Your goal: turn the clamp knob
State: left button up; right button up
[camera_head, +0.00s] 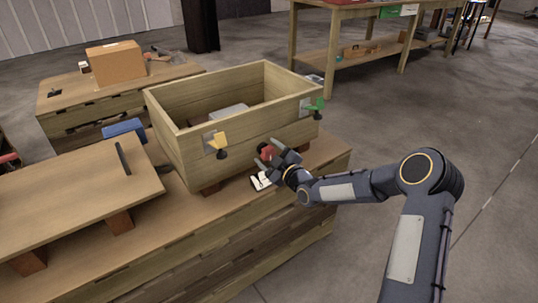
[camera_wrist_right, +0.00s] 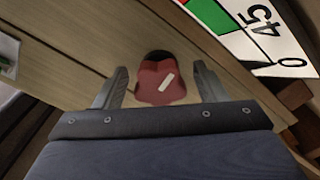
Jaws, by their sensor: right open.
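The red clamp knob (camera_head: 266,152) is on the front face of the wooden crate (camera_head: 240,150), low and toward the right. In the right wrist view the red knob (camera_wrist_right: 158,84) shows a white mark and lies between the two fingers. My right gripper (camera_head: 270,160) is open, with its fingers on either side of the knob; I cannot tell if they touch it. It also shows in the right wrist view (camera_wrist_right: 158,90). A white dial card with green and red areas and the numbers 45 and 0 (camera_wrist_right: 262,38) is beside the knob. My left gripper is not in view.
A yellow knob (camera_head: 217,142) and a green knob (camera_head: 315,105) are on the crate's front. The crate stands on a wooden workbench (camera_head: 200,225). A raised board (camera_head: 75,195) is at left. A cardboard box (camera_head: 115,64) sits behind. Open floor lies to the right.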

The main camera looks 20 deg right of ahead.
jog(key=shift+c, duration=0.2)
jog(key=c, duration=1)
jog(key=shift+o, duration=0.2)
jog(key=shift+f+m+b, duration=0.15)
jog(key=shift+m+b, duration=0.9)
jog(key=shift+m, duration=0.15)
jog(key=m+b, duration=0.1)
jog(key=m, duration=0.1)
jog(key=shift+m, duration=0.3)
jog(key=m+b, duration=0.2)
jog(key=m, duration=0.3)
jog(key=shift+m, duration=0.3)
jog(key=m+b, duration=0.1)
jog(key=m, duration=0.5)
jog(key=shift+a, duration=0.1)
